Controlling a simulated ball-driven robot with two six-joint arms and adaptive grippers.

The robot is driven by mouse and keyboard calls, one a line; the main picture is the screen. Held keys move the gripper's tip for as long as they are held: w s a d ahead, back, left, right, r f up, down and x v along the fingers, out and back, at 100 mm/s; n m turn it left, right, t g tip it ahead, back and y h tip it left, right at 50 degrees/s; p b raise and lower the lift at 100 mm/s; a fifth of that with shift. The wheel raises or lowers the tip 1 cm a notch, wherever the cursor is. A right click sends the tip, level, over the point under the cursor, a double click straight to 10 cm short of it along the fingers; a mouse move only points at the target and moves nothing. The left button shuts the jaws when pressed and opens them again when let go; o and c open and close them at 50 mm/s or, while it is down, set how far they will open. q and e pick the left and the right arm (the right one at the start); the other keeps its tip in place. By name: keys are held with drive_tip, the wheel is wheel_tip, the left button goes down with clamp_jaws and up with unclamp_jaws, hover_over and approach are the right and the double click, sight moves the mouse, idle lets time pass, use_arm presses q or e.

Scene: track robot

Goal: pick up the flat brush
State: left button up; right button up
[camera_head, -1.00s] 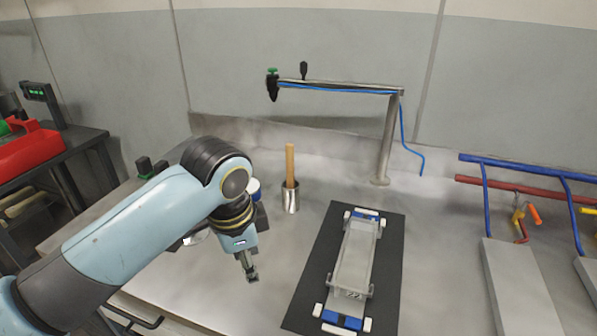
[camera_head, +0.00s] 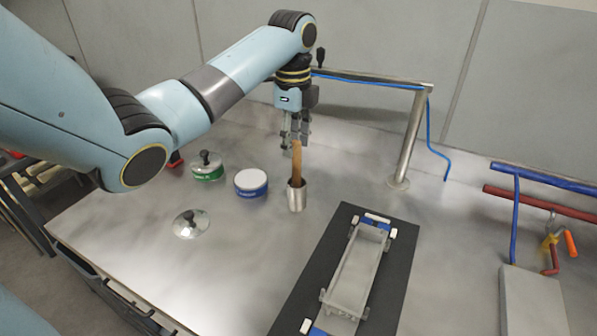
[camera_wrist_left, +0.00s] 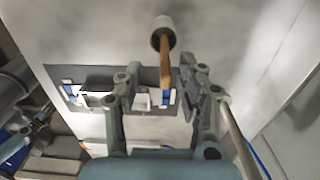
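The flat brush (camera_head: 296,164) shows as a wooden handle that stands up out of a metal cup (camera_head: 297,196); its lower end is hidden in the cup. My left gripper (camera_head: 295,138) points down, with its fingertips by the top of the handle. In the left wrist view, the gripper (camera_wrist_left: 160,88) is open and empty, its fingers wide apart. The handle (camera_wrist_left: 165,62) there reaches toward the gap between the fingers, nearer the right finger. I cannot tell whether they touch. My right gripper is not in view.
A blue-and-white tin (camera_head: 251,182), a green tin (camera_head: 207,168) and a clear lid with a black knob (camera_head: 191,224) stand left of the cup. A metal post (camera_head: 409,140) with an arm rises behind.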

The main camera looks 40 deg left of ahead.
use_arm(q)
drive_tip(key=p, duration=0.1)
hover_over(297, 186)
drive_tip(key=f, duration=0.7)
drive_tip(key=shift+w+a, duration=0.25)
drive_tip(key=shift+c, duration=0.4)
clamp_jaws()
